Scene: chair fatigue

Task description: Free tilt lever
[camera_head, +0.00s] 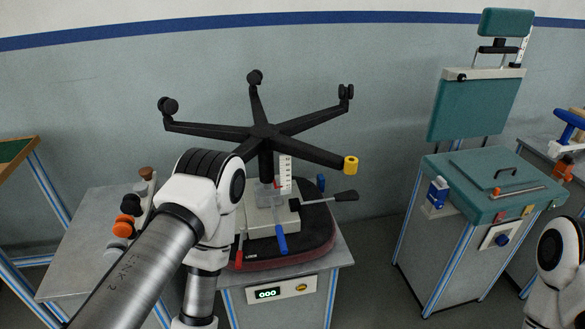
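An upturned office chair stands on a grey workbench (339,248), its black star base (264,131) with casters pointing up. Under the base is a pale mechanism box (262,216) on the dark seat (318,233). A lever with a black paddle end (345,196) sticks out to the right. A blue-handled lever (281,239) and a red-handled one (239,251) hang at the front. I cannot tell which is the tilt lever. My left arm passes in front of the bench's left part and hides some of it. Neither gripper shows; my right arm shows only at the lower right edge.
A yellow cap (350,165) sits on one base leg. A white scale (285,174) stands by the column. Orange and black knobs (123,226) are at the left. A green-topped cabinet (484,180) with a backrest rig (474,108) stands at the right. A gap separates it from the bench.

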